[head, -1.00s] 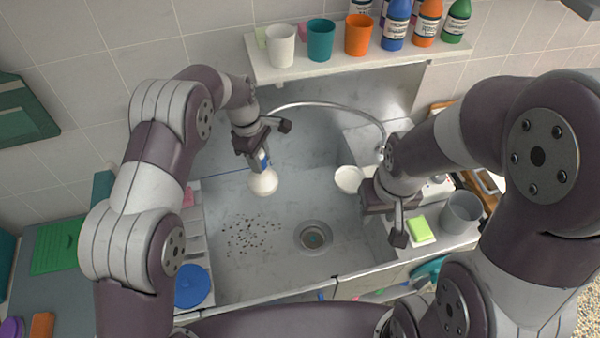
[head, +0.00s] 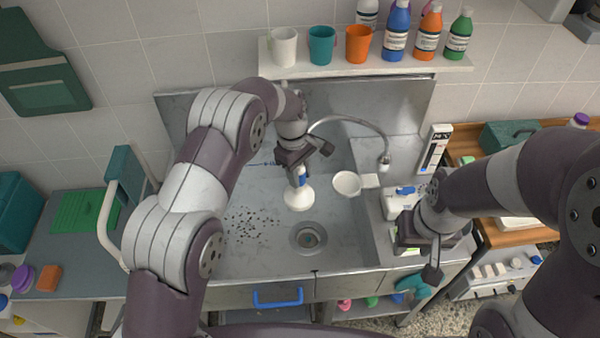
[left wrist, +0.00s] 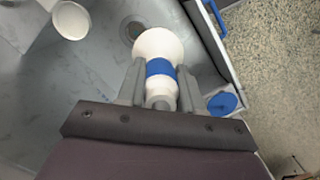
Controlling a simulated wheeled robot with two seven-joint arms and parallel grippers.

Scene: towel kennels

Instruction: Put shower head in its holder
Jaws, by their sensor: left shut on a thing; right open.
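The shower head (head: 299,198) is white and bulb-shaped with a blue band. My left gripper (head: 301,176) is shut on it and holds it over the sink, wide end down. In the left wrist view, the shower head (left wrist: 159,46) sits between the fingers of my left gripper (left wrist: 159,82), which grip around the blue band. A white round cup-like piece, which looks like the holder (head: 346,183), is at the sink's right side, apart from the shower head and to its right. It also shows in the left wrist view (left wrist: 72,20). My right gripper (head: 424,257) is open over the right counter.
The metal sink (head: 262,180) has dark specks and a drain (head: 307,237). A curved metal pipe or hose (head: 352,119) arches behind the holder; its left end is hidden near my left gripper. Cups and bottles stand on the back shelf (head: 390,68).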

